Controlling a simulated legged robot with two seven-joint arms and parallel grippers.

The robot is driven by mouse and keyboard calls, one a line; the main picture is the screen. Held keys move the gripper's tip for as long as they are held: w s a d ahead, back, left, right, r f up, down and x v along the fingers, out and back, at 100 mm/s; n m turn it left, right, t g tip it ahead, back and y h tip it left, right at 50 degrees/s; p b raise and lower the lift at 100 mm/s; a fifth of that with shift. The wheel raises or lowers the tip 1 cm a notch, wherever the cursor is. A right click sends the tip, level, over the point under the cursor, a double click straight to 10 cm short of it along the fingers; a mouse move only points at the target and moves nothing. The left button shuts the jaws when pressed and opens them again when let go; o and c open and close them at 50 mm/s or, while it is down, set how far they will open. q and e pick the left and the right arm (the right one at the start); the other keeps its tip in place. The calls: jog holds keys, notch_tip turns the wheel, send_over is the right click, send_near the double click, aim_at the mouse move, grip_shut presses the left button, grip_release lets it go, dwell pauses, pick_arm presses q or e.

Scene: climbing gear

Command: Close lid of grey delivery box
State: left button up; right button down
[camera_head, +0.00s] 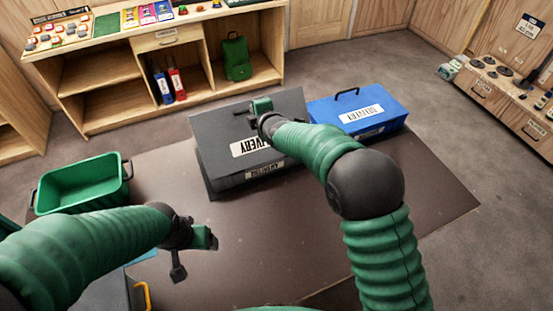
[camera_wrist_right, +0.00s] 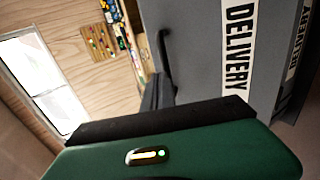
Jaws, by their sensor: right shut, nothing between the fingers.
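The grey delivery box (camera_head: 284,171) stands on the dark mat, with its grey lid (camera_head: 215,128) over it. I cannot tell whether the lid is fully down. My right gripper (camera_head: 262,112) is shut and empty at the lid's upper part and hides some of it. The right wrist view shows the lid (camera_wrist_right: 193,45) close by, with a black handle (camera_wrist_right: 166,52) at its edge. My left gripper (camera_head: 190,255) is open and empty above the mat, left of the box and apart from it.
A blue box (camera_head: 385,118) with a handle stands right of the grey box, close to it. A green bin (camera_head: 80,185) is at the left. A wooden shelf unit (camera_head: 105,72) stands behind. The mat (camera_head: 285,250) is clear in front of the grey box.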

aim_at(247, 104)
jog(key=b+x, duration=0.1)
jog(key=x, duration=0.4)
jog(key=shift+w+a+f, duration=0.1)
jog(key=shift+w+a, duration=0.1)
jog(key=x, duration=0.2)
jog(key=f+b+x, duration=0.1)
jog(key=x, duration=0.4)
jog(key=shift+d+f+b, duration=0.15)
jog(key=shift+f+b, duration=0.2)
jog(key=shift+w+a+f, duration=0.35)
jog(key=shift+w+f, duration=0.15)
jog(key=shift+f, duration=0.2)
